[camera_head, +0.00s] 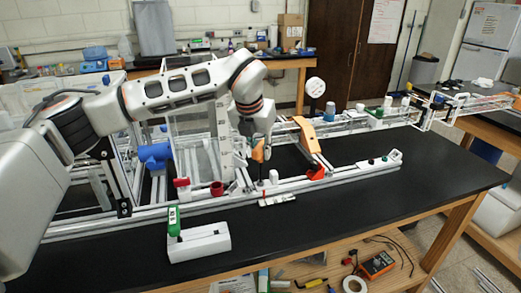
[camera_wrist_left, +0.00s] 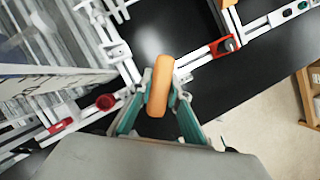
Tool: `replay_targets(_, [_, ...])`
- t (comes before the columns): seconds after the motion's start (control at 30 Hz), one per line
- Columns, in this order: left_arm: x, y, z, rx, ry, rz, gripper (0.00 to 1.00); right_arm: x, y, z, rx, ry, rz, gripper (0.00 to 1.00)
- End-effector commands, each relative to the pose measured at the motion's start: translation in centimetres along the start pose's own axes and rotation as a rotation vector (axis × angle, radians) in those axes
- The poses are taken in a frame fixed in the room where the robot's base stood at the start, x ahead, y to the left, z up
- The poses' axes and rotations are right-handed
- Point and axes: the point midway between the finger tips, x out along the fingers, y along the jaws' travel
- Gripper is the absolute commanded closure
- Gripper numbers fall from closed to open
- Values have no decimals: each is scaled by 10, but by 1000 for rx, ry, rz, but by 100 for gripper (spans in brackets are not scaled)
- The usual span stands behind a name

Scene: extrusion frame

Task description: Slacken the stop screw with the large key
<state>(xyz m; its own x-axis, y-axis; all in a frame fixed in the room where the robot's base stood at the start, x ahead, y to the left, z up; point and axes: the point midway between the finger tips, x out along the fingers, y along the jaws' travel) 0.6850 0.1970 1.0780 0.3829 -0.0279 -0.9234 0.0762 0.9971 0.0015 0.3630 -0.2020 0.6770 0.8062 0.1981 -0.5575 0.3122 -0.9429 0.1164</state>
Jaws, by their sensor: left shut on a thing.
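My left gripper (camera_head: 259,139) points down over the front rail of the frame. It is shut on the orange handle of a key (camera_head: 258,154). The key stands roughly upright, and its dark shaft reaches down toward the front rail (camera_head: 340,176). In the left wrist view the orange handle (camera_wrist_left: 160,85) sits between the teal fingers (camera_wrist_left: 160,112) and hides the key's lower end. I cannot tell which screw is the stop screw, or whether the key tip is seated in it. My right gripper is not in view.
A red knob (camera_head: 217,188) sits left of the key on the frame. An orange lever (camera_head: 310,138) stands to the right, above a red-orange block (camera_head: 317,172). A white box (camera_head: 198,243) with a green part stands in front. The black tabletop (camera_head: 370,212) is clear at front right.

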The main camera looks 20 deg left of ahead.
Motion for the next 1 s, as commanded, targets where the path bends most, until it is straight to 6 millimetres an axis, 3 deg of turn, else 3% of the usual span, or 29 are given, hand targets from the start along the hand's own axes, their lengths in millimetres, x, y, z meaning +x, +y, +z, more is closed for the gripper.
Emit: replay_targets(1.0, [6, 0, -3, 0, 0, 0, 100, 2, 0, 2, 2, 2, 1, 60])
